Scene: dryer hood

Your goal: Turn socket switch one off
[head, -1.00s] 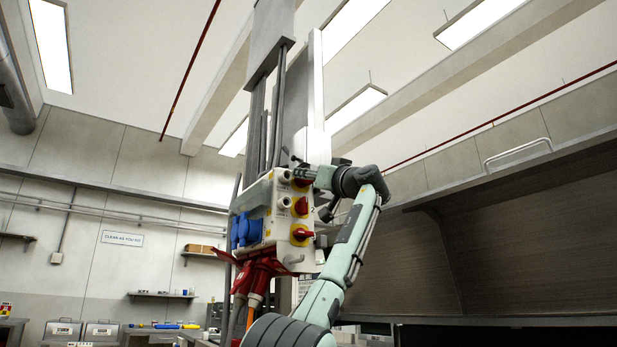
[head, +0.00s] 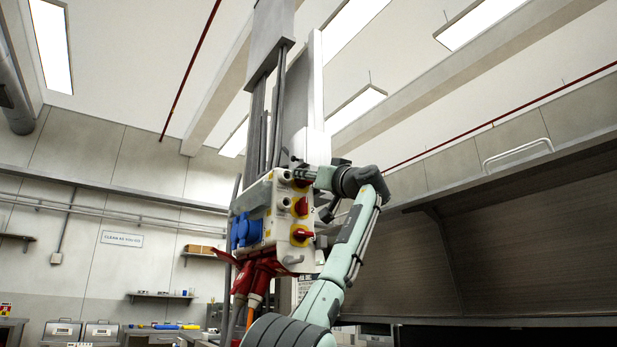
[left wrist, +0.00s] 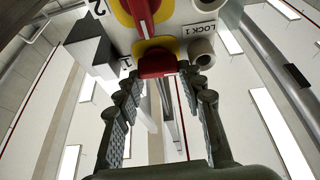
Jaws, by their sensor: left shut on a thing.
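The socket box (head: 284,262) is a pale panel with a column of red rotary switches on yellow plates. Socket switch one (left wrist: 157,64) is the red knob beside the "1" label in the left wrist view. In the head view its yellow plate (head: 303,183) is mostly hidden by my gripper. My left gripper (left wrist: 157,78) is shut on this knob, one finger on each side. Switch two (left wrist: 141,10) is the neighbouring red knob; it also shows in the head view (head: 301,206). A third red switch (head: 301,234) is below. My right gripper is not in view.
A blue socket (head: 246,231) is on the box's left side, and red plugs with cables (head: 258,276) hang below. A round grey fitting (left wrist: 201,52) sits by the "LOCK 1" label. A dark hood (head: 530,225) fills the right side.

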